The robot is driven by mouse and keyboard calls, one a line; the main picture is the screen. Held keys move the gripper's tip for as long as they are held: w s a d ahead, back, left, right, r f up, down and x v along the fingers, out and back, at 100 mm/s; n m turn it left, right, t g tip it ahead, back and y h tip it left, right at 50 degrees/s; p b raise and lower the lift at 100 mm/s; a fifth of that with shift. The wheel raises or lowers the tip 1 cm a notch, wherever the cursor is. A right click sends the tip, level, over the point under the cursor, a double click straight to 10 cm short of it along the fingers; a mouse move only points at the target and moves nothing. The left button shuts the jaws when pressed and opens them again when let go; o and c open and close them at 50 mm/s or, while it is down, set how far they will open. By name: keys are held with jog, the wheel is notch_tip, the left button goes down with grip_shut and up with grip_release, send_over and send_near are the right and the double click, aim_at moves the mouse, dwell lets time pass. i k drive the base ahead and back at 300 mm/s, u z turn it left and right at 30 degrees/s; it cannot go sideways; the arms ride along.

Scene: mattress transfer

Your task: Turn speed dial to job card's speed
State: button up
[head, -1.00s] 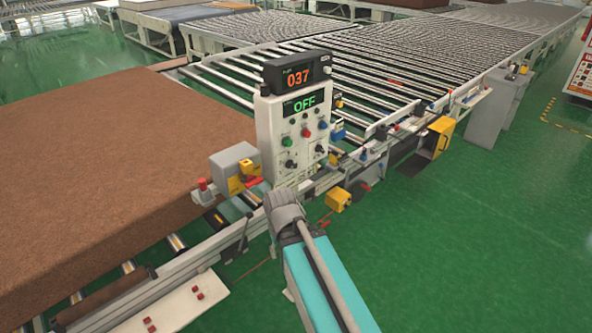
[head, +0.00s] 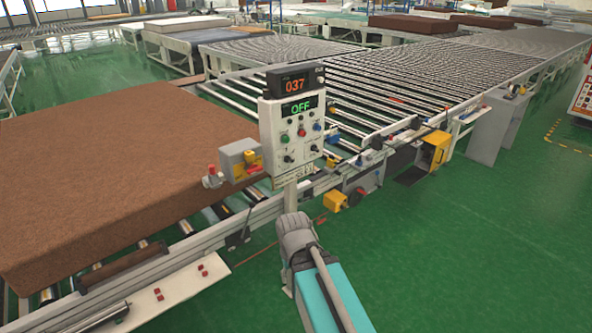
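A white control panel (head: 271,138) stands upright on a post at the roller conveyor's near side. A black display on top (head: 295,84) reads 037 in orange. A smaller display (head: 300,106) reads OFF in green. Below are small coloured buttons and two black knobs, a left knob (head: 289,159) and a right knob (head: 314,147). Their markings are too small to read, so I cannot tell which is the speed dial. I cannot make out a job card. My teal and grey arm rises from the bottom toward the panel's post; my gripper is not visible.
A large brown mattress block (head: 120,170) lies on the conveyor at left. A grey and yellow device (head: 240,160) sits between it and the panel. Yellow boxes (head: 335,201) line the conveyor's near side. The green floor (head: 470,260) at right is clear.

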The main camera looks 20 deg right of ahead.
aim_at(287, 158)
jog(key=u, duration=0.1)
jog(key=k, duration=0.2)
jog(key=u, duration=1.05)
jog(key=i, duration=1.7)
jog(key=z, duration=0.2)
